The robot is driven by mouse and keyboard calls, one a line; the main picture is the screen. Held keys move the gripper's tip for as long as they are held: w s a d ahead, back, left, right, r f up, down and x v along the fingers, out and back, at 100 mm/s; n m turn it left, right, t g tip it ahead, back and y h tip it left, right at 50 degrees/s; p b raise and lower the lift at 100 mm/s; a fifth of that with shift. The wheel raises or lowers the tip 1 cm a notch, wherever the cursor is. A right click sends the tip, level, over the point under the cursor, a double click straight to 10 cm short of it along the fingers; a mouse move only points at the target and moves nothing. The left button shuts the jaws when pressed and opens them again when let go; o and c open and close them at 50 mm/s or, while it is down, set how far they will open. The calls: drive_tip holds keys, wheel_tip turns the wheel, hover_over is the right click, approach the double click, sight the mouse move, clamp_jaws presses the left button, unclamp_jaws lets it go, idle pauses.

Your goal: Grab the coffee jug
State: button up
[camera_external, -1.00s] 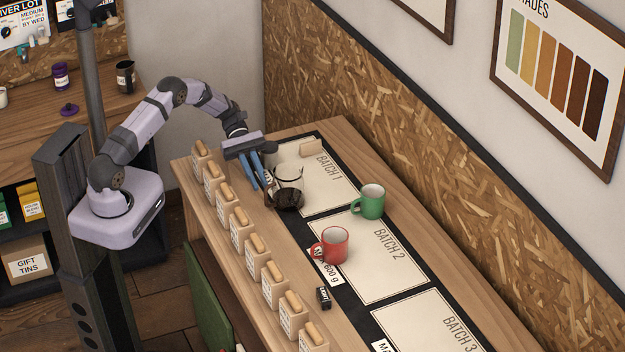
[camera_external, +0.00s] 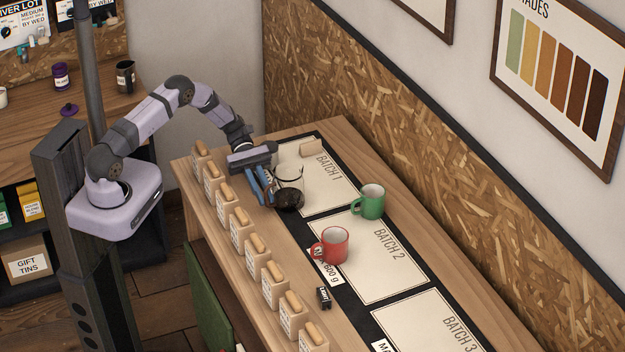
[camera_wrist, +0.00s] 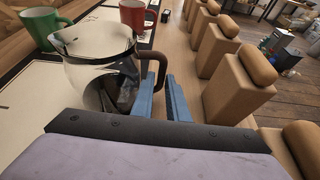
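The coffee jug (camera_external: 290,186) is clear glass with dark contents at the bottom. It stands upright at the near edge of the Batch 1 card. My gripper (camera_external: 267,200) is low beside it on the left, with its two blue fingers pointing down. In the wrist view the jug (camera_wrist: 95,75) stands ahead, with its brown handle (camera_wrist: 161,62) toward my gripper (camera_wrist: 162,78). The fingers are apart, and the handle lines up with the gap between them. I cannot tell whether either finger touches the handle.
A green mug (camera_external: 371,203) and a red mug (camera_external: 333,246) stand beyond the jug along the table. Several tan blocks with rounded tops (camera_external: 240,225) line the near edge, close to my gripper. A small black item (camera_external: 324,298) lies near the red mug.

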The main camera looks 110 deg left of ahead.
drive_tip(key=shift+p+x, duration=0.35)
drive_tip(key=shift+x, duration=0.85)
drive_tip(key=shift+c, duration=0.4)
clamp_jaws()
drive_tip(key=shift+a+r, duration=0.1)
drive_tip(key=shift+r, duration=0.3)
drive_tip(key=shift+r+b, duration=1.55)
drive_tip(key=shift+r, duration=3.05)
drive_tip(key=shift+r, duration=0.2)
